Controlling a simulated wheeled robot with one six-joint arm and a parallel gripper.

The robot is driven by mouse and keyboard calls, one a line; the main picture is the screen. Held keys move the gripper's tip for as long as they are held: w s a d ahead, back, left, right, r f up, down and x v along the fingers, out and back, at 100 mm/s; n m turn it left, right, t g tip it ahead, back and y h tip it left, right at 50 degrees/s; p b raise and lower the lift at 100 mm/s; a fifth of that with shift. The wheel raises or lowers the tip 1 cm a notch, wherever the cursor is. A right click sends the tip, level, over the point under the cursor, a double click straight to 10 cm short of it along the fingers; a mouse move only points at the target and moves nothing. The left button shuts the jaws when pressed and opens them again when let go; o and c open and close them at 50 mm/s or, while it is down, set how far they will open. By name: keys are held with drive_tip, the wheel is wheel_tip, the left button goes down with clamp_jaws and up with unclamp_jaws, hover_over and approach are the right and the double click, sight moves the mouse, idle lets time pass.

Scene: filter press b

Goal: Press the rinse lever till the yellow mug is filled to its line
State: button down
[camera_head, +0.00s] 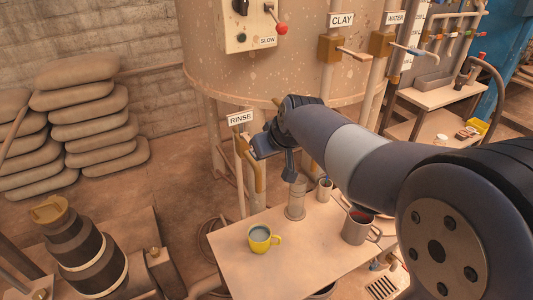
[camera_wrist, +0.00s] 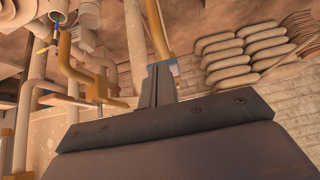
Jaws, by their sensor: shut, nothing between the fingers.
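The yellow mug (camera_head: 264,246) stands upright on the small table, with grey-blue liquid inside. I cannot make out its fill line. The RINSE sign (camera_head: 240,118) hangs above a tan pipe and spout (camera_head: 259,178), which come down behind the mug. My gripper (camera_head: 259,147) is beside this pipe, below the sign and well above the mug. Its fingers (camera_wrist: 160,84) are shut and empty, and a small blue piece (camera_wrist: 174,68) shows at their tips, seemingly the rinse lever's end. The rest of the lever is hidden behind my gripper, so I cannot tell whether it is pressed.
The table (camera_head: 240,277) also holds a grey mug (camera_head: 357,230), a smaller mug (camera_head: 325,190) and a pale post (camera_head: 296,203). The CLAY lever (camera_head: 352,53) and WATER lever (camera_head: 408,50) are at the upper right. Stacked sacks (camera_head: 90,110) stand at the left.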

drive_tip(key=v, duration=0.8)
drive_tip(key=shift+s, duration=0.3)
drive_tip(key=w+a+g+p, duration=0.1)
drive_tip(key=w+p, duration=0.1)
drive_tip(key=p, duration=0.2)
drive_tip(key=w+a+f+g+h+p, duration=0.1)
drive_tip(key=w+p, duration=0.2)
drive_tip(key=p, duration=0.1)
drive_tip(key=w+a+g+p, duration=0.1)
drive_tip(key=w+p, duration=0.2)
drive_tip(key=p, duration=0.1)
drive_tip(key=shift+w+a+f+g+h, duration=0.15)
drive_tip(key=shift+g+h, duration=0.15)
drive_tip(key=shift+g, duration=0.1)
drive_tip(key=b+v, duration=0.1)
drive_tip(key=v, duration=0.6)
drive_tip(key=shift+r+b, duration=0.3)
drive_tip(key=shift+b, duration=0.05)
drive_tip(key=shift+f, duration=0.1)
